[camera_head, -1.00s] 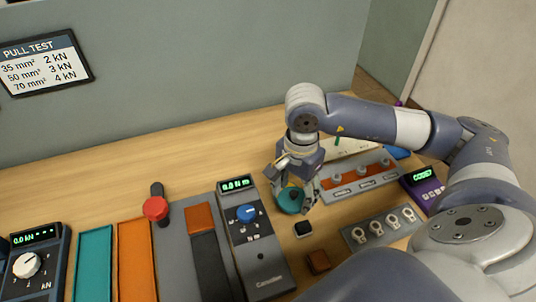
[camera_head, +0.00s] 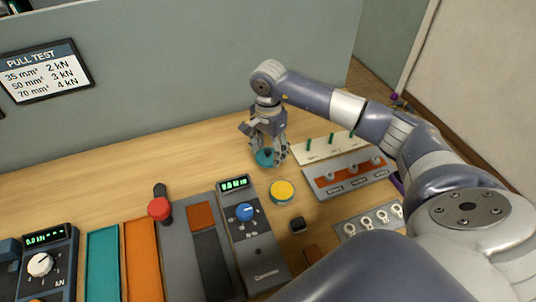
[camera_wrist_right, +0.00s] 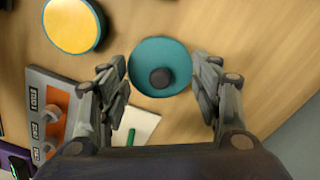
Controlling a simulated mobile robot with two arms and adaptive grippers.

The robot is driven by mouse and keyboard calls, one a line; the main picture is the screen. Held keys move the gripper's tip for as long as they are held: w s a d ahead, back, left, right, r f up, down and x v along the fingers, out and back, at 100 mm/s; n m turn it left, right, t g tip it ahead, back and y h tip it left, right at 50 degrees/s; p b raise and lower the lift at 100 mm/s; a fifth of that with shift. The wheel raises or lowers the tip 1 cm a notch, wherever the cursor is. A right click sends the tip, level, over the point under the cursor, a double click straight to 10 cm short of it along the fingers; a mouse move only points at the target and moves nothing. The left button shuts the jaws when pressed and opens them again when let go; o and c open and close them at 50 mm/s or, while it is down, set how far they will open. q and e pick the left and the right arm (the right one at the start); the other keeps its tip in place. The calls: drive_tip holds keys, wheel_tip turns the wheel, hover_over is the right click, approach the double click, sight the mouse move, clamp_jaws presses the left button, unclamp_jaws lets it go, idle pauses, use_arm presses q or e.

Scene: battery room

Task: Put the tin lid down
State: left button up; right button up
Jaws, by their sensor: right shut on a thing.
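The tin lid (camera_head: 264,158) is a teal disc with a dark knob, and it also shows in the wrist view (camera_wrist_right: 143,82). My right gripper (camera_head: 269,157) points down with its fingers on either side of the lid, shut on it. In the wrist view the fingers (camera_wrist_right: 162,82) flank the lid left and right. The lid is at or just above the wooden table; any gap under it is hidden. The open tin (camera_head: 282,191), round with a yellow top face and teal rim, stands nearer to me. My left gripper is out of view.
A white board with green pegs (camera_head: 330,147) and a grey-orange rack (camera_head: 350,178) stand right of the gripper. The table left of the lid is bare (camera_head: 150,160).

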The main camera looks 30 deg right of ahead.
sight(268, 156)
drive_tip(key=shift+w+f, duration=0.1)
drive_tip(key=shift+f+p, duration=0.3)
wheel_tip(268, 156, down, 2)
drive_tip(key=shift+f+p, duration=0.1)
drive_tip(key=shift+p, duration=0.5)
drive_tip(key=shift+f, duration=0.4)
drive_tip(key=o, duration=0.4)
drive_tip(key=shift+b, duration=0.35)
drive_tip(key=shift+c, duration=0.2)
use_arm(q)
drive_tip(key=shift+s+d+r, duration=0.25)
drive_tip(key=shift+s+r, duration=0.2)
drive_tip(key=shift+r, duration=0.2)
use_arm(e)
drive_tip(key=o, duration=0.4)
drive_tip(key=shift+o, duration=0.2)
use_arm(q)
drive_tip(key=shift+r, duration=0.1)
